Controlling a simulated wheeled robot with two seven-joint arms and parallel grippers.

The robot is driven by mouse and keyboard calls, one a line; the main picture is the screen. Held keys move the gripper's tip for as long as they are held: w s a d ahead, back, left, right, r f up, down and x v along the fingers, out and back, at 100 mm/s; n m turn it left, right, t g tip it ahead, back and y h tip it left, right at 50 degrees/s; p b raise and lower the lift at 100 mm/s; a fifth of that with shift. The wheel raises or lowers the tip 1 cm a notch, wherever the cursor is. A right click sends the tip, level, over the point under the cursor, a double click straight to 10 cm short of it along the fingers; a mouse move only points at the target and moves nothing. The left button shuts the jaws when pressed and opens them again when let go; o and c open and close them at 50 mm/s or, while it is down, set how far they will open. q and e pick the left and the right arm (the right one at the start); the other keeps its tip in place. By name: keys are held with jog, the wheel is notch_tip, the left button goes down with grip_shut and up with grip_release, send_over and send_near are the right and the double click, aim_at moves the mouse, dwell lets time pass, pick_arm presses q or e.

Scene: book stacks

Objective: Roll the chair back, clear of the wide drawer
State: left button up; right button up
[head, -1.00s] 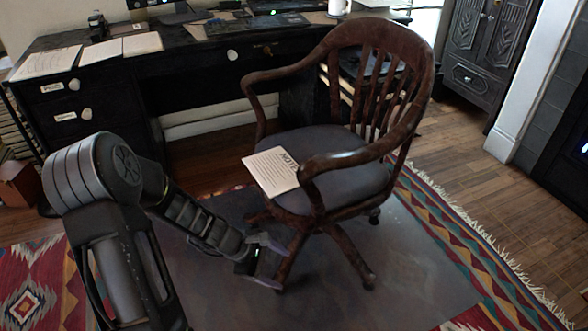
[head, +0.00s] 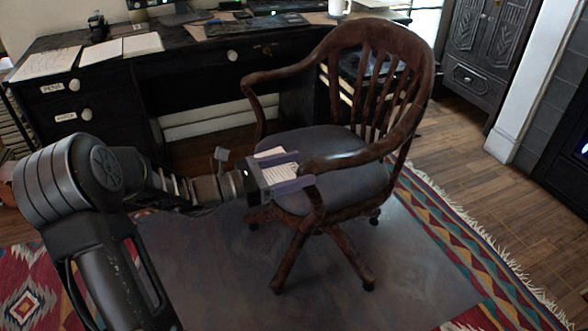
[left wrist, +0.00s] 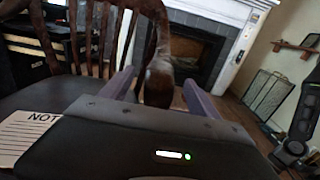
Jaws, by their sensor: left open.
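The wooden swivel chair (head: 395,100) stands on a grey mat in front of the dark desk, its slatted back to the right. A printed card (head: 280,170) lies on its dark seat and is partly hidden by my left gripper. My left gripper (head: 302,173) is open at the near armrest. In the left wrist view the armrest's end (left wrist: 158,84) shows between its two fingers (left wrist: 160,85); I cannot tell whether they touch it. My right gripper is not in view.
The desk top (head: 180,42) holds papers, a white mug (head: 339,8) and a keyboard. A grey mat (head: 420,265) lies over a patterned rug, with open floor around the chair. A carved cabinet (head: 482,55) stands at the back right.

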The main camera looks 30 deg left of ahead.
aim_at(320, 164)
pick_arm(q)
jog(key=b+x, duration=0.1)
jog(key=x, duration=0.5)
jog(key=shift+f+b, duration=0.1)
jog(key=shift+b, duration=0.25)
jog(key=shift+x, duration=0.75)
jog(key=shift+c, duration=0.3)
grip_shut()
